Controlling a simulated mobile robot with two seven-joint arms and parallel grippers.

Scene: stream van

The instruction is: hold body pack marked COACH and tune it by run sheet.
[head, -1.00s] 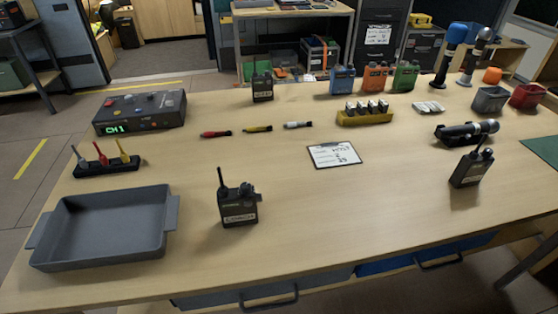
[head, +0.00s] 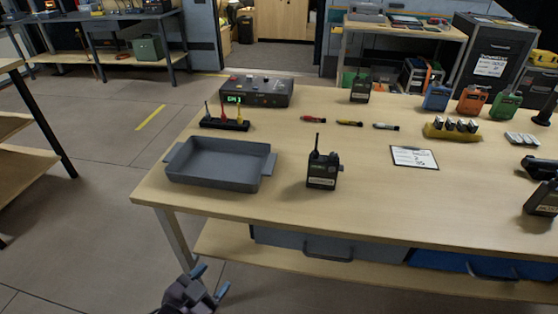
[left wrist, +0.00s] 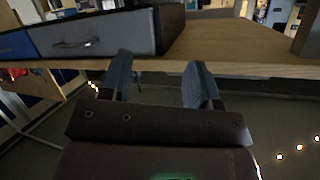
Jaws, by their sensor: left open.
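Three black body packs with white labels stand on the table: one at the front middle (head: 322,172), one at the back (head: 360,88), one at the right edge (head: 542,202). Their labels are too small to read surely, so I cannot tell which is marked COACH. A clipboard with a white sheet (head: 414,157) lies right of the front pack; its writing is unclear. My left gripper (head: 211,281) is open and empty, low in front of the table, below its top. In the left wrist view its two fingers (left wrist: 158,72) are apart below the table edge. My right gripper is out of view.
A grey tray (head: 218,183) lies at the table's left front. Behind it are a rack of coloured plugs (head: 225,124) and a box with a green display (head: 257,92). Three markers (head: 349,123) lie mid-table. A grey drawer (head: 318,246) is under the front edge.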

